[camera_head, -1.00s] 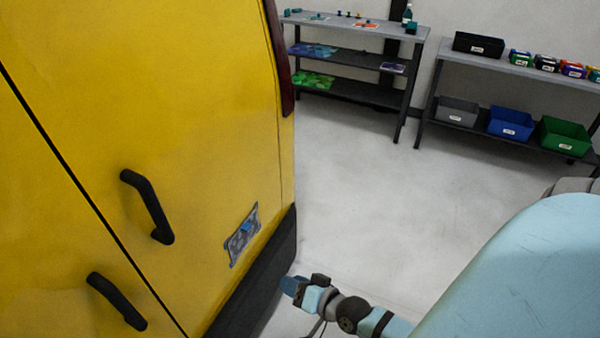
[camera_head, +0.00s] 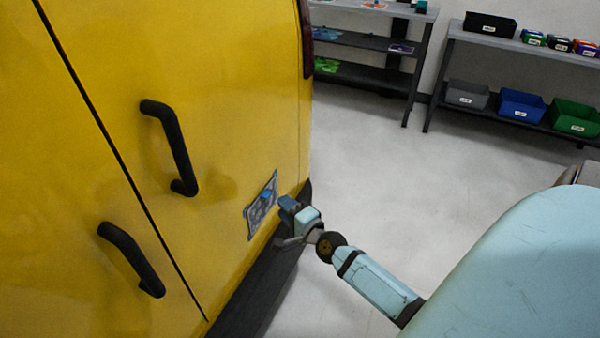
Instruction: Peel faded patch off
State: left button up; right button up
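The faded patch (camera_head: 261,207) is a small grey-blue sheet with a brighter blue piece near its upper edge. It lies on the lower right part of the yellow van door (camera_head: 225,110). My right gripper (camera_head: 285,208) is just to the right of the patch, with its fingers pointing at it. A small gap seems to show between them, but I cannot tell for sure whether they touch. The fingers are too small and overlapped to tell open from shut. My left gripper is not in view.
Two black handles (camera_head: 172,150) (camera_head: 132,260) stick out from the doors. A dark bumper (camera_head: 262,290) runs below the patch. Shelves (camera_head: 365,42) and a bench with bins (camera_head: 525,45) stand at the back. The grey floor (camera_head: 410,190) between is clear.

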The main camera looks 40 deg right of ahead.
aim_at(271, 193)
jog(key=shift+w, duration=2.8)
jog(key=shift+c, duration=0.4)
grip_shut()
jog(key=shift+s+d, duration=0.25)
jog(key=shift+s, duration=0.4)
jog(key=s+d, duration=0.2)
jog(key=s, duration=0.4)
jog(key=shift+s+d+b, duration=0.15)
jog(key=shift+d+b, duration=0.2)
jog(key=shift+b, duration=0.05)
